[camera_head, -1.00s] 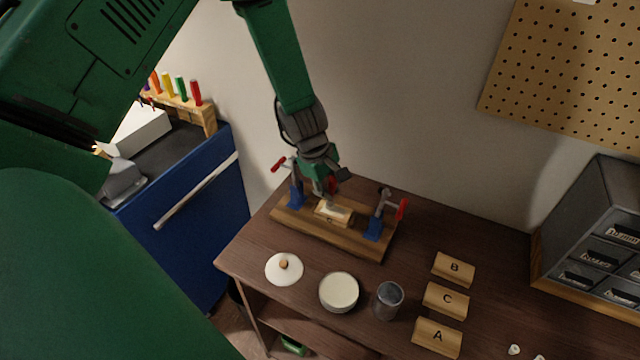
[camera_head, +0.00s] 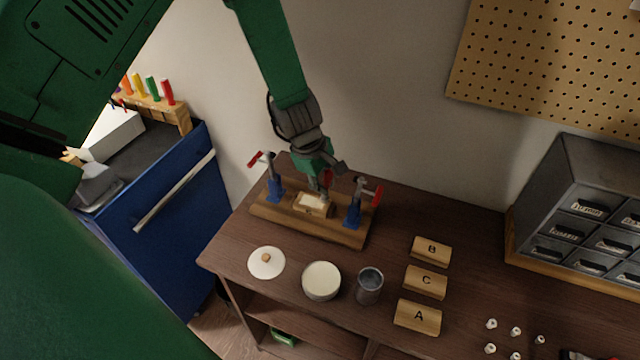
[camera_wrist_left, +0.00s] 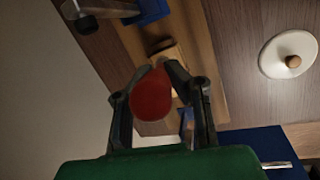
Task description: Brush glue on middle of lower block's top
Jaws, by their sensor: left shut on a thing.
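The lower block (camera_head: 313,206) is a small wooden block on a long wooden board (camera_head: 340,236), between two blue clamps (camera_head: 275,190) with red handles. Its top shows a pale patch. My left gripper (camera_head: 325,182) is above the block's right end, at its back. In the left wrist view my left gripper (camera_wrist_left: 160,70) is shut on a red-handled brush (camera_wrist_left: 152,97), seen end-on. The brush tip is hidden there, and I cannot tell whether it touches the block. My right gripper is in no view.
On the table stand a white lid (camera_head: 266,263), an open glue jar (camera_head: 321,281) and a metal cup (camera_head: 369,286). Wooden blocks B (camera_head: 431,250), C (camera_head: 425,282) and A (camera_head: 417,316) lie to the right. A drawer cabinet (camera_head: 575,215) stands at far right.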

